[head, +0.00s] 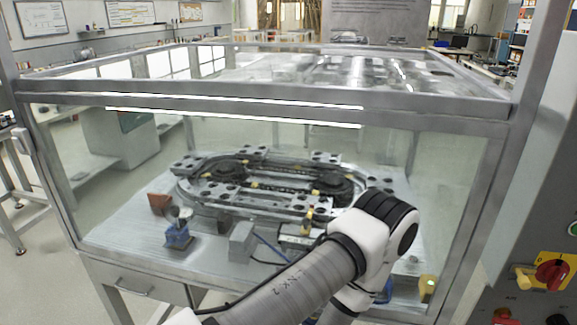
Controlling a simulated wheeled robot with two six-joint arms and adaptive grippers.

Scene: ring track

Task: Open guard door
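The guard is a clear-walled enclosure with a grey metal frame (440,112). Its front clear panel, the guard door (110,160), spans the front between the two posts and looks shut, though the glass makes this hard to tell. A small grey block (22,140) sits on the left post; I cannot tell whether it is a handle or a hinge. Inside, the ring track (262,187) lies on a grey table. One of my white and grey arms rises from the bottom edge, in front of the enclosure, and bends down at its elbow. Neither gripper is in view.
A control panel with a red rotary switch (553,274) stands close at the right. A drawer (140,284) is under the table at the front left. A blue device (177,236) and a grey box (242,241) stand inside. Floor is open at the left.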

